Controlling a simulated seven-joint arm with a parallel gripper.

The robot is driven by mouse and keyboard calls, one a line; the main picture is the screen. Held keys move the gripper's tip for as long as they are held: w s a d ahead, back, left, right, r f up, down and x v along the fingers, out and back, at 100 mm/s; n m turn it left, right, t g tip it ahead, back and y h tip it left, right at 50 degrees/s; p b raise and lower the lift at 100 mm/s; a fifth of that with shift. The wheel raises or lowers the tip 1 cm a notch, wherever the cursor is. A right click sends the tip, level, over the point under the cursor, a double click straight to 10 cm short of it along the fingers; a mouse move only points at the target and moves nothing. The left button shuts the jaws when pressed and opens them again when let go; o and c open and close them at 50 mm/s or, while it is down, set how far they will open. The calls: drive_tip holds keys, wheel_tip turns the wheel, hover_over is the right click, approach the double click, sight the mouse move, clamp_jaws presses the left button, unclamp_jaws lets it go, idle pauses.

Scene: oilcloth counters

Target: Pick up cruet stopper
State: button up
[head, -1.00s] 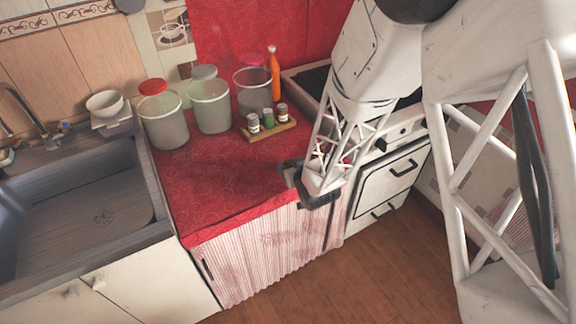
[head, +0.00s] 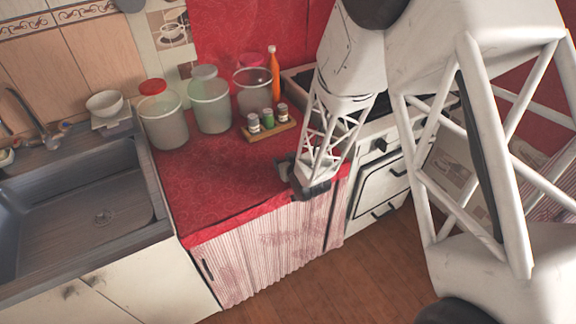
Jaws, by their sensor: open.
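My gripper (head: 298,178) is low over the front right part of the red counter (head: 222,185), near its front edge. Its dark fingers are open, and my arm link partly hides the space between them. No separate stopper can be made out. A wooden caddy (head: 284,129) behind the gripper holds small jars, among them a green one (head: 267,118) and two with pale tops. A slim orange bottle (head: 275,78) with a small pale top (head: 271,48) stands farther back. The gripper is apart from the caddy and the bottle.
A sink (head: 90,190) lies to the left, a stove (head: 377,165) to the right. The counter's front left is clear.

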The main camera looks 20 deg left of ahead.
idle(0.4)
drive_tip(key=c, duration=0.9)
drive_tip(key=shift+o, duration=0.2)
drive_tip(key=shift+r, duration=0.1)
drive_tip(key=shift+r, duration=1.45)
drive_tip(key=shift+s+d+r, duration=0.1)
drive_tip(key=shift+s+r, duration=0.05)
drive_tip(key=shift+r, duration=0.15)
drive_tip(key=s+d+r, duration=0.1)
drive_tip(key=s+d, duration=0.7)
drive_tip(key=s, duration=0.5)
drive_tip(key=shift+s+r, duration=0.15)
drive_tip(key=shift+s, duration=0.1)
